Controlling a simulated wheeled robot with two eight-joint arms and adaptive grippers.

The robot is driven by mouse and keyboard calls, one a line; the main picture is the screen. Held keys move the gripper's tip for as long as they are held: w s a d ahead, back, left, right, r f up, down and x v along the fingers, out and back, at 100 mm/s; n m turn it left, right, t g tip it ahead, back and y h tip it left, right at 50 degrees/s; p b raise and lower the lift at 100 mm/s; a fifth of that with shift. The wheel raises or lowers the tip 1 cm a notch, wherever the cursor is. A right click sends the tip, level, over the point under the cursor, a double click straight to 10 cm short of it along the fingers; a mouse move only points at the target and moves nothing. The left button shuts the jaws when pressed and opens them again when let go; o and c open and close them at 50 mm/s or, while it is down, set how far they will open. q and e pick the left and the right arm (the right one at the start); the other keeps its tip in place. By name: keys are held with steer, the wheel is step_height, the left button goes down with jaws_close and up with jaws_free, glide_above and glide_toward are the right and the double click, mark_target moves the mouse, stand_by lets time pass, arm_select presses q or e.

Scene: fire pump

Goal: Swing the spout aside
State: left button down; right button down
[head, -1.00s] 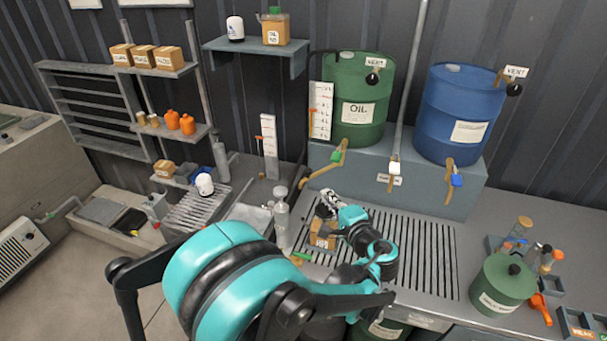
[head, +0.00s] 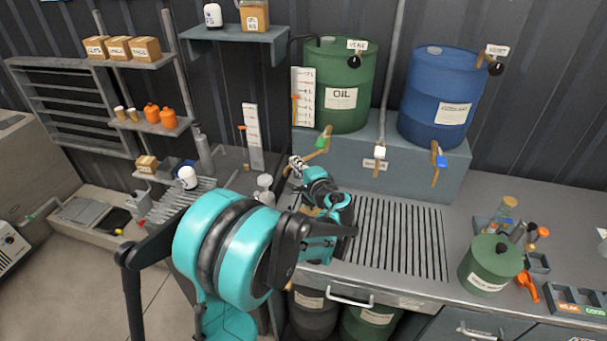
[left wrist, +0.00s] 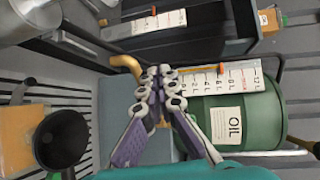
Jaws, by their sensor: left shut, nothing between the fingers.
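The green oil drum (head: 348,78) stands on the raised block. Its brass spout (head: 319,152) slopes down to the left under a green tap lever (head: 326,132). My left gripper (head: 296,163) is at the lower part of the spout and partly covers it. In the left wrist view, my shut, empty fingers (left wrist: 161,72) are beside the bent brass end of the spout (left wrist: 124,64). The rest of the spout is hidden behind the fingers. I cannot tell whether they touch. My right gripper is not in view.
A white level scale (head: 303,103) stands left of the oil drum. A blue drum (head: 438,98) is to the right. The slotted grating (head: 400,235) is mostly clear. In the left wrist view, a black funnel (left wrist: 62,135) and a brown box (left wrist: 22,132) are close by.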

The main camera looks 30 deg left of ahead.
arm_select(q)
steer(key=shift+x, duration=0.95)
steer(key=shift+a+m+t+h, duration=0.3)
steer(key=shift+w+a+m+t+h, duration=0.15)
steer(key=shift+a+m+t+h, duration=0.2)
steer(key=shift+a, duration=0.2)
steer(key=w+a+m+t+h+b, duration=0.1)
steer(key=w+a, duration=0.7)
steer(key=a, duration=0.1)
steer(key=shift+m+t+h, duration=0.35)
steer(key=shift+a, duration=0.1)
